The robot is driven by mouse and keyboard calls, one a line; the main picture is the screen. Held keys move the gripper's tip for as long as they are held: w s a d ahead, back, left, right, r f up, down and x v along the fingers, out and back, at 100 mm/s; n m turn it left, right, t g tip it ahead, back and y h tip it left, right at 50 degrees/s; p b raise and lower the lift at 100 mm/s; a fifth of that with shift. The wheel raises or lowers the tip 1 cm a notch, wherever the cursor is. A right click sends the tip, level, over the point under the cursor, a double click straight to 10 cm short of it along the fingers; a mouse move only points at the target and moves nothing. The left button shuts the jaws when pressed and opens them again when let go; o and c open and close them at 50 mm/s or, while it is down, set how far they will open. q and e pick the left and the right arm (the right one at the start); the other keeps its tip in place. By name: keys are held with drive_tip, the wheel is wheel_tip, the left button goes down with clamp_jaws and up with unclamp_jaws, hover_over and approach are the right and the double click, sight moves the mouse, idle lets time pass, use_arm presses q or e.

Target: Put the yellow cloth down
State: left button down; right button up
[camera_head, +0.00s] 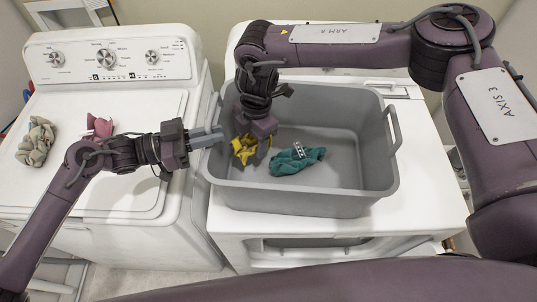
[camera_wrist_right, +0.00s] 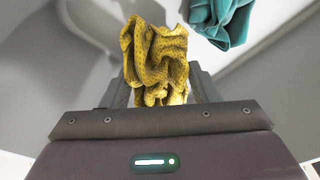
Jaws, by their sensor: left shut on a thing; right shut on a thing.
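The yellow cloth (camera_head: 243,150) is crumpled and hangs inside the grey tub (camera_head: 345,203), near its left wall. My right gripper (camera_head: 262,150) reaches down into the tub and is shut on the cloth. In the right wrist view the yellow cloth (camera_wrist_right: 158,58) bunches up between the fingers (camera_wrist_right: 162,95). Whether its lower end touches the tub floor is hard to tell. My left gripper (camera_head: 210,137) is at the tub's left side, shut on its wall.
A teal cloth (camera_head: 296,160) lies in the tub, right of the yellow cloth; it also shows in the right wrist view (camera_wrist_right: 222,20). The tub stands on a white machine (camera_head: 420,215). A beige cloth (camera_head: 36,142) and a pink cloth (camera_head: 99,127) lie on the left washer (camera_head: 150,108).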

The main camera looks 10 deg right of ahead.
sight(254, 161)
drive_tip(key=shift+f, duration=3.1)
drive_tip(key=shift+f, duration=0.1)
drive_tip(key=o, duration=1)
use_arm(q)
drive_tip(key=shift+f, duration=0.1)
use_arm(e)
drive_tip(key=r, duration=0.4)
drive_tip(key=d+r, duration=0.1)
drive_tip(key=r, duration=0.3)
drive_tip(key=w+r, duration=0.1)
drive_tip(key=r, duration=0.3)
drive_tip(key=shift+d+r, duration=0.1)
drive_tip(key=shift+d, duration=0.15)
use_arm(q)
drive_tip(key=c, duration=1.4)
unclamp_jaws()
